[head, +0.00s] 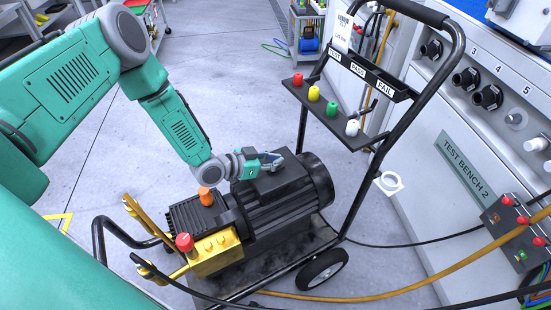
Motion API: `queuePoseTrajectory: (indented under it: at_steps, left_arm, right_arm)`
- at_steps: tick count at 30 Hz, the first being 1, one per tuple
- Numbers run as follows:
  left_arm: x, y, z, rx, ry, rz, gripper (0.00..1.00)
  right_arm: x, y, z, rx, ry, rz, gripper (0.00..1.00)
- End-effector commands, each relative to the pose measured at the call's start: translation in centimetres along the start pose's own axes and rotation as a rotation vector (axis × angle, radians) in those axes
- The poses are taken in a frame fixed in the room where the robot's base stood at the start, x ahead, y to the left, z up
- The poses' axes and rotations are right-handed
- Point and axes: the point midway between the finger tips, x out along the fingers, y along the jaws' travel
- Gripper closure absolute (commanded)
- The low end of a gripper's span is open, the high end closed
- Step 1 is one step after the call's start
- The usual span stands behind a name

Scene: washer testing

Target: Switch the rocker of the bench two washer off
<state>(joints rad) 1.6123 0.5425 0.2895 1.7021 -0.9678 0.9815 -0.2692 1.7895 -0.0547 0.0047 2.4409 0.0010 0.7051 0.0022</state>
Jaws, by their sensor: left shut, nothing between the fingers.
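The washer (285,205) is a black ribbed motor with a yellow pump block (217,252) on a wheeled black trolley, standing beside the cabinet labelled TEST BENCH 2 (466,166). A black box (277,181) sits on top of the motor. My left gripper (274,160) is shut and empty, with its fingertips over or against the top of this box; I cannot tell whether they touch. The rocker cannot be made out; the fingers cover part of the box top. My right gripper is out of view.
The trolley's tall handle (455,58) carries a shelf with red, yellow, green and white knobs, and TEST, PASS, FAIL labels. A red knob (185,242) and an orange cap (206,196) rise near the pump. Hoses cross the front. Open floor lies behind.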

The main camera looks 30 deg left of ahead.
Motion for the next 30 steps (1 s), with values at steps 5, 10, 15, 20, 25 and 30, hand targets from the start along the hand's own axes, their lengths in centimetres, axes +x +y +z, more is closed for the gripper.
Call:
queuePoseTrajectory:
  at_steps: [5, 10, 15, 20, 25, 30]
  left_arm:
    - [-0.3, 0.0, 0.1, 0.000, 0.001, 0.000, 1.00]
    - [-1.1, 0.0, 0.3, -0.001, 0.000, 0.000, 1.00]
    - [-1.6, 0.0, 0.4, -0.001, 0.001, 0.000, 1.00]
    - [-1.6, 0.0, 0.5, 0.000, 0.001, 0.000, 1.00]
    - [-1.5, 0.0, 0.1, 0.000, 0.002, 0.000, 1.00]
    - [-1.5, 0.1, -2.4, 0.002, 0.003, 0.003, 1.00]
  right_arm:
    - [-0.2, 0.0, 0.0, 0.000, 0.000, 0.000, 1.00]
    - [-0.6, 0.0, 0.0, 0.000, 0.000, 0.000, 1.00]
    - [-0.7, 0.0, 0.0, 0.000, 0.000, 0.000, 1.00]
    - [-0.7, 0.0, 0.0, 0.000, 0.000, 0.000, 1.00]
    - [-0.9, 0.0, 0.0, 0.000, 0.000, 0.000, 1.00]
    - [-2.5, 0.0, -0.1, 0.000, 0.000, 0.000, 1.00]
